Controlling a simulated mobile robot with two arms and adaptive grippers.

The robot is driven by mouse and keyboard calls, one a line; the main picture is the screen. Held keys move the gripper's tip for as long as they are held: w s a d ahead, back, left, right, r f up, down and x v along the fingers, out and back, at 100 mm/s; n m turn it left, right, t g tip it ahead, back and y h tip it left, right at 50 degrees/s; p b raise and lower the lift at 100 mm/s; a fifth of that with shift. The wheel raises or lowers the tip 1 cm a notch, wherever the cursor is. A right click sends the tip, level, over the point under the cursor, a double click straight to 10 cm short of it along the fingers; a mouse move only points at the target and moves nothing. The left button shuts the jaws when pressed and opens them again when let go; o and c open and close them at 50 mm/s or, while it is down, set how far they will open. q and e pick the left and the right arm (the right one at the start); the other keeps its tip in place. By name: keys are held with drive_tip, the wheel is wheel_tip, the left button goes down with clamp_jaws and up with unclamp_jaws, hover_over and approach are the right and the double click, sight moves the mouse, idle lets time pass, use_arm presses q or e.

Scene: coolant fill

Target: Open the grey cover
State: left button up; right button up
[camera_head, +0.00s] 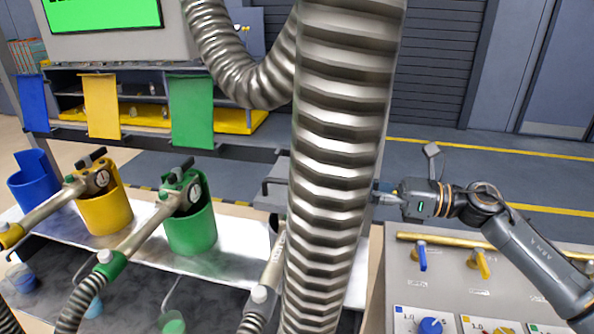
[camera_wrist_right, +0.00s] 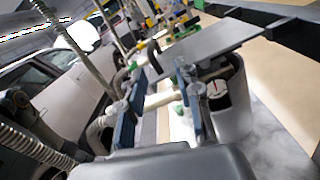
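The grey cover (camera_head: 279,171) is a flat plate, mostly hidden behind the large ribbed hose in the head view. In the right wrist view the grey cover (camera_wrist_right: 212,46) lies over a grey holder (camera_wrist_right: 236,112), with a dark curved handle at its left end. My right gripper (camera_head: 384,196) is just right of the hose, its fingertips partly hidden by it. In the right wrist view the right gripper (camera_wrist_right: 160,75) has its two blue-sided fingers apart, pointing toward the cover's handle end. I see nothing clearly held between them. My left gripper is not in view.
Blue, yellow and green panels (camera_head: 192,110) stand upright behind holders of matching colours. Nozzles rest in the yellow and green (camera_head: 191,232) holders. The ribbed hose (camera_head: 338,160) blocks the middle. A valve panel (camera_head: 450,280) is below my right arm.

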drive_tip(key=p, duration=0.2)
approach(279, 181)
drive_tip(key=p+x, duration=0.1)
drive_tip(key=x, duration=0.3)
drive_tip(key=shift+w+r, duration=0.1)
drive_tip(key=shift+w, duration=0.05)
drive_tip(key=p+x, duration=0.2)
drive_tip(key=x, duration=0.3)
drive_tip(key=shift+w+a, duration=0.1)
drive_tip(key=shift+a, duration=0.05)
drive_tip(key=shift+w+a+f+p, duration=0.15)
drive_tip(key=shift+a+f+p, duration=0.15)
drive_tip(key=shift+a+p, duration=0.1)
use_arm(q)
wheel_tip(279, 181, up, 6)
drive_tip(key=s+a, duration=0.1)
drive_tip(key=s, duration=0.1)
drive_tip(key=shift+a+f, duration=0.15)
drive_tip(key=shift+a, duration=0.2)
use_arm(e)
clamp_jaws()
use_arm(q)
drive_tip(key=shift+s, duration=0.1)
